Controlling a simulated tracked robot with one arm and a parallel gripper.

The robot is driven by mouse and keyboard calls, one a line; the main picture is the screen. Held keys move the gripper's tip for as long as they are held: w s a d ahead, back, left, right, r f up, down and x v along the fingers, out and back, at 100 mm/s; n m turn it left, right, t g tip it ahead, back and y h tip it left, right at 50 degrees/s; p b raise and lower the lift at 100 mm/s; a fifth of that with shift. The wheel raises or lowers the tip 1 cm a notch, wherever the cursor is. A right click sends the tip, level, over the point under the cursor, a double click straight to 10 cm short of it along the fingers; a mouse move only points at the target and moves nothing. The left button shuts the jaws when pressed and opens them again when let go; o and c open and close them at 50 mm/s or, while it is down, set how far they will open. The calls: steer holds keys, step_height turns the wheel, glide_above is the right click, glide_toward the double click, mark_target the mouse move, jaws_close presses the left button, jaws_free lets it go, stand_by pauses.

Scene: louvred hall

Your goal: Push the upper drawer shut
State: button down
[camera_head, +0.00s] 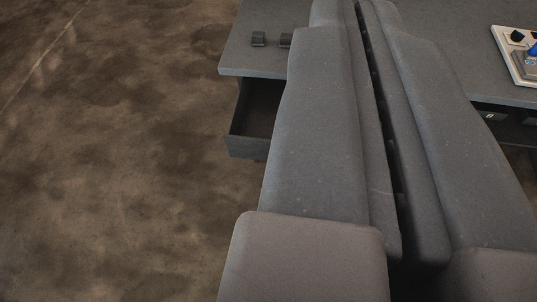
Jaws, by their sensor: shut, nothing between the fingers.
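An open drawer (247,146) juts out toward me from under the left end of a grey worktop (236,60). I see its left side, part of its dark inside and the left part of its front. The inside that shows looks empty. My gripper's fingers hide its right part, so I cannot tell how far it extends. I see no second drawer below it. My gripper (356,8) fills the middle and right of the view, its long grey fingers shut and empty, the tips over the worktop at the top edge. I cannot tell whether it touches the drawer.
A white panel (504,42) with a black knob and a blue part is at the upper right. A dark front with a small label (490,116) shows under the worktop. The brown floor at left is clear.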

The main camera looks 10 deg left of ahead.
steer(key=w+a+f+m+y+b, duration=0.15)
steer(key=w+a+f+m, duration=0.35)
steer(key=w+f, duration=0.7)
steer(key=w+a+f+m+y+b, duration=0.1)
steer(key=w+a+f+m+y, duration=0.15)
steer(key=w+a+f, duration=0.95)
step_height(320, 180, down, 24)
steer(key=s+f+m+h+b, duration=0.1)
steer(key=s+m, duration=0.1)
steer(key=m, duration=0.3)
steer(key=m+h+b, duration=0.2)
steer(key=m+h, duration=0.1)
steer(key=m, duration=0.3)
glide_toward(241, 150)
steer(key=shift+n+g, duration=0.25)
steer(key=shift+g, duration=0.25)
steer(key=shift+r+b+x, duration=0.2)
steer(key=shift+b+x, duration=0.55)
steer(key=shift+x, duration=2.45)
steer(key=shift+w+a, duration=0.1)
steer(key=shift+w, duration=0.05)
